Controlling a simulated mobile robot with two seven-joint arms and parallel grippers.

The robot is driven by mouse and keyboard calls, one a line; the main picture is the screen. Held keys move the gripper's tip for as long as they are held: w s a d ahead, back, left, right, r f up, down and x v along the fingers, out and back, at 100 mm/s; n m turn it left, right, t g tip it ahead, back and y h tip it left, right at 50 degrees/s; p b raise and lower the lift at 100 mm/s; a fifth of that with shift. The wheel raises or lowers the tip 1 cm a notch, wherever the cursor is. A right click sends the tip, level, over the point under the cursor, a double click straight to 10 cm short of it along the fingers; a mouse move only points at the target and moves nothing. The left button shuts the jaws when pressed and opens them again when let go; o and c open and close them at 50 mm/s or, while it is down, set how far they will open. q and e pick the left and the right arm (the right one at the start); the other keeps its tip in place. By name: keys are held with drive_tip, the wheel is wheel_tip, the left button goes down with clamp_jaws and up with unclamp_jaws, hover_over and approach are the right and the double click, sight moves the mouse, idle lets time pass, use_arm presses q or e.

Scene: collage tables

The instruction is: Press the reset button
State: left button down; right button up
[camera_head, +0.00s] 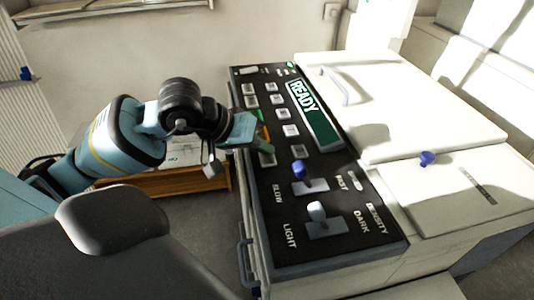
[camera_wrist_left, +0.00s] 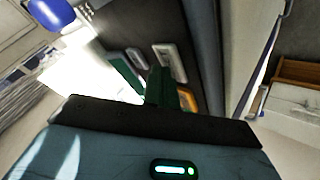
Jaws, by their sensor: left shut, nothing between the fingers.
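A black control panel (camera_head: 330,220) on a white machine carries several white buttons (camera_head: 277,100) and a green display (camera_head: 315,110) reading READY. I cannot read which button is the reset one. My left gripper (camera_head: 262,131) is shut and empty over the panel's left edge, by the left column of buttons. In the left wrist view its green fingers (camera_wrist_left: 165,88) point at the panel, beside an orange-edged button (camera_wrist_left: 187,99) partly hidden behind them. I cannot tell whether they touch it. A pale button (camera_wrist_left: 170,60) lies just beyond.
A blue slider knob (camera_head: 299,169) and a white slider knob (camera_head: 317,211) stick up from the panel's near part. A white lid (camera_head: 410,105) with a handle lies to the right. A wooden cabinet (camera_head: 165,182) stands on the floor at left.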

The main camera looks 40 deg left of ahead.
sight(262, 157)
use_arm(q)
drive_tip(key=shift+r, duration=0.75)
use_arm(e)
drive_tip(key=shift+w+r, duration=0.2)
drive_tip(key=shift+r, duration=0.1)
use_arm(q)
drive_tip(key=shift+r+p, duration=0.1)
drive_tip(key=shift+p, duration=0.2)
drive_tip(key=shift+r+p, duration=1.1)
drive_tip(key=shift+r, duration=1.4)
use_arm(e)
drive_tip(key=w+r, duration=0.2)
drive_tip(key=r, duration=0.1)
drive_tip(key=shift+t, duration=0.4)
use_arm(q)
drive_tip(key=shift+f, duration=0.1)
use_arm(e)
drive_tip(key=shift+s+f, duration=0.1)
drive_tip(key=shift+s, duration=0.05)
